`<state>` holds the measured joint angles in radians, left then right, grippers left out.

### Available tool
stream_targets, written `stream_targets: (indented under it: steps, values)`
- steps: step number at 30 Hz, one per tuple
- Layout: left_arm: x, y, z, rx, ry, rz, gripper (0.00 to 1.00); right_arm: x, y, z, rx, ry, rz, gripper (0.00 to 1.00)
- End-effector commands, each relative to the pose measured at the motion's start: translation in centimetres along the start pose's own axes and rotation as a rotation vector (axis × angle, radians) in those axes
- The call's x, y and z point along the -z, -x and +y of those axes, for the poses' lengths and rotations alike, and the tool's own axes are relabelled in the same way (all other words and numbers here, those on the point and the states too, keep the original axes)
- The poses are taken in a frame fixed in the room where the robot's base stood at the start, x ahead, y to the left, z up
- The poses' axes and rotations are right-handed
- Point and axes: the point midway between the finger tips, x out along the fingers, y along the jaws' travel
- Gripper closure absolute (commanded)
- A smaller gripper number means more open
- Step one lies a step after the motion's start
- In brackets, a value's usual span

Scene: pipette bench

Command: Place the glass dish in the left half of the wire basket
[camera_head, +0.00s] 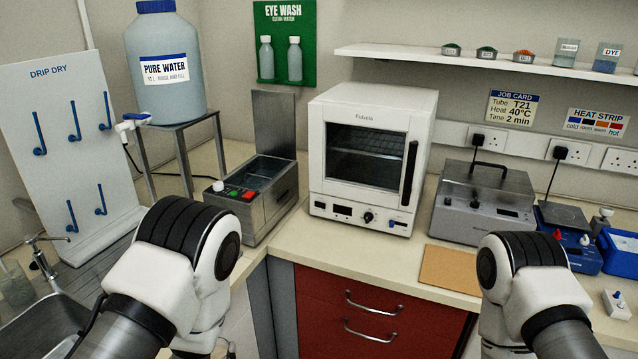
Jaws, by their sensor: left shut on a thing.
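I see neither the glass dish nor the wire basket in the head view. My left arm comes in from the lower left. Only a small part of my left gripper (229,347) shows at the bottom edge, below the wrist, in front of the counter. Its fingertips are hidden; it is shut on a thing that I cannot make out. My right arm comes in at the lower right, and its gripper is out of view.
A white oven (369,158) with its door shut stands mid-counter. A metal bath (258,190) is left of it, a grey lidded device (486,205) right. A cork mat (449,269) lies bare near the front edge. A sink (45,325) is lower left.

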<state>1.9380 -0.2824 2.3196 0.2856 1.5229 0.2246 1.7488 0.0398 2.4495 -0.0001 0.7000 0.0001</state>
Motion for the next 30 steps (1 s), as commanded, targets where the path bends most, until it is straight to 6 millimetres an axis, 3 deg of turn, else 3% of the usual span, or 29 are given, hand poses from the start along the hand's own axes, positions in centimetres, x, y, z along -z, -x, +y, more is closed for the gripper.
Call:
stream_targets:
  steps: [1,11,14,24,30]
  values:
    - [-1.0,0.1,0.7,-0.042,-0.019,0.000,0.74,0.0,-1.3,0.0,0.000,0.000,0.000,0.60]
    - [-0.3,0.9,2.4,-0.139,-0.059,0.001,0.74,0.0,-1.0,0.0,0.000,0.000,0.001,0.60]
    - [0.3,1.3,4.4,-0.246,-0.102,0.002,0.74,0.0,-1.0,0.0,0.000,0.000,0.001,0.60]
    - [3.1,3.4,15.2,-0.820,-0.346,0.006,0.74,0.0,-1.0,0.0,0.000,0.000,0.001,0.60]
    - [3.8,4.1,18.7,-1.008,-0.420,-0.001,0.74,0.0,-1.0,0.0,0.000,0.000,0.001,0.60]
